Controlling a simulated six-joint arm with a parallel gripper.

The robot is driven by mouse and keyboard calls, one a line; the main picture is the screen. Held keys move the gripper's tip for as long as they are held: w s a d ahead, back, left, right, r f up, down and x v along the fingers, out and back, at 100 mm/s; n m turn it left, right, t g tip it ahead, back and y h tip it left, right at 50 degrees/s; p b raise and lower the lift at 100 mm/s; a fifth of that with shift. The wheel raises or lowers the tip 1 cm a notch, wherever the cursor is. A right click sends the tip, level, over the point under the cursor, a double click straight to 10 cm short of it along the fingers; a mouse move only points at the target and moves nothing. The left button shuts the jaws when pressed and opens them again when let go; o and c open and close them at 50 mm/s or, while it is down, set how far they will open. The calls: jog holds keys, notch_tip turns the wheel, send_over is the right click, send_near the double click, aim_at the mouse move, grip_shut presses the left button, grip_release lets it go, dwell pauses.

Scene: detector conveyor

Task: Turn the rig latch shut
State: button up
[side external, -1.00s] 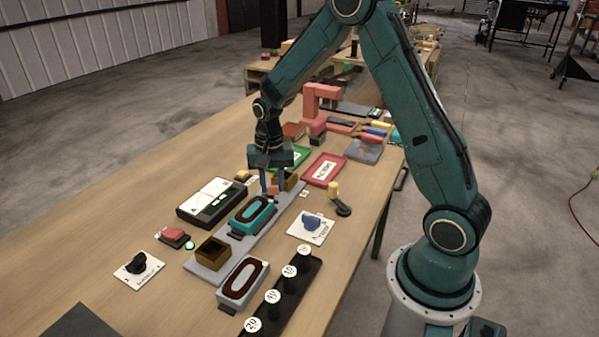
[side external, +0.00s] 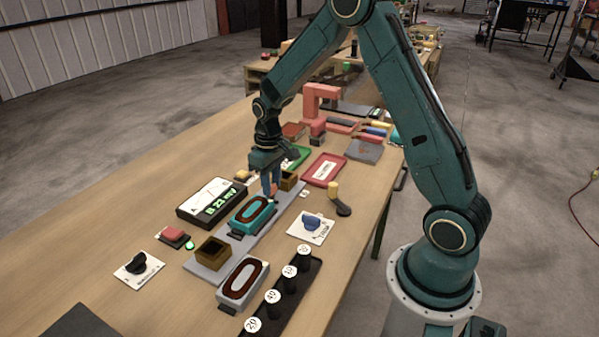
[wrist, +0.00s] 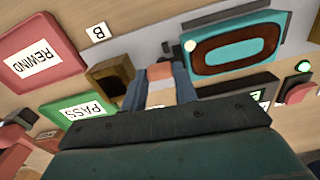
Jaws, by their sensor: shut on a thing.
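The rig latch shows as a salmon block (wrist: 160,72) between my fingers in the wrist view. My gripper (side external: 272,190) is shut on it, just beyond the far end of the teal block with the brown oval coil (side external: 253,214). My two blue-grey fingers also show in the wrist view (wrist: 160,88), one on each side of the latch. In the side view the latch is mostly hidden by my fingers. I cannot tell the exact angle of the latch.
Brown open boxes stand at the far (side external: 288,181) and near (side external: 213,252) ends of the grey rail. A lit meter (side external: 212,202) reads about "B 23 mV". A red REWIND tray (side external: 324,169) and green PASS tray (wrist: 80,113) lie beyond. A blue knob (side external: 311,223) stands to the right.

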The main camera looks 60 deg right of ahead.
jog(key=shift+n, duration=0.6)
jog(key=o, duration=1)
jog(key=shift+m, duration=0.4)
